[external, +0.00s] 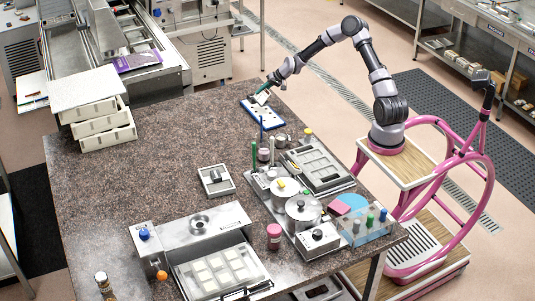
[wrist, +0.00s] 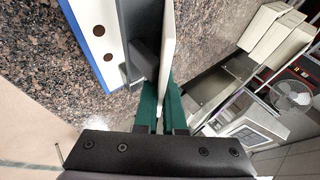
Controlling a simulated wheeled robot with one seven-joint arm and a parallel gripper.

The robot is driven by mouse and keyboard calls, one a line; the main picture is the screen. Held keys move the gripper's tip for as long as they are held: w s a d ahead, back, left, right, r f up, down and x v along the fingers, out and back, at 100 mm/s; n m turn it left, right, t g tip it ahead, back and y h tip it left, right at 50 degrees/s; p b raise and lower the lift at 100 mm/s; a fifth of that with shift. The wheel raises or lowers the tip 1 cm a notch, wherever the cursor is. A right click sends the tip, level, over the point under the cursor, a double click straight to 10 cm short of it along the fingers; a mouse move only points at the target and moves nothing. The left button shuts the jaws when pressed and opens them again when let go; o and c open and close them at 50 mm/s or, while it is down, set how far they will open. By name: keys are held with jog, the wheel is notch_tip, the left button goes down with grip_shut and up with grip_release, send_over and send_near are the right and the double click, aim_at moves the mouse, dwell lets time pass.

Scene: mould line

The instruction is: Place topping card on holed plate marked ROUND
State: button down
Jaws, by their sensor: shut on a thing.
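My gripper (external: 267,88) is at the far edge of the stone table, and its green fingers (wrist: 160,108) are shut on a thin pale card, the topping card (wrist: 168,45). The card is seen nearly edge-on in the wrist view and shows as a small pale piece (external: 262,97) in the external view. The white holed plate (external: 264,112) with blue edges lies on the table just below the gripper. In the wrist view the plate (wrist: 97,45) is at the left, with brown round holes. The card appears apart from it. No ROUND marking is readable.
A dark grey block-like part (wrist: 143,55) is beside the card; I cannot tell what it belongs to. Several pots and bottles (external: 283,187) crowd the table's right side. White stacked trays (external: 95,110) stand at the far left. The table's middle is clear.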

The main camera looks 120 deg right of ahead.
aim_at(261, 101)
jog(key=shift+f, duration=2.9)
jog(key=shift+f, duration=0.15)
jog(key=c, duration=1)
grip_release()
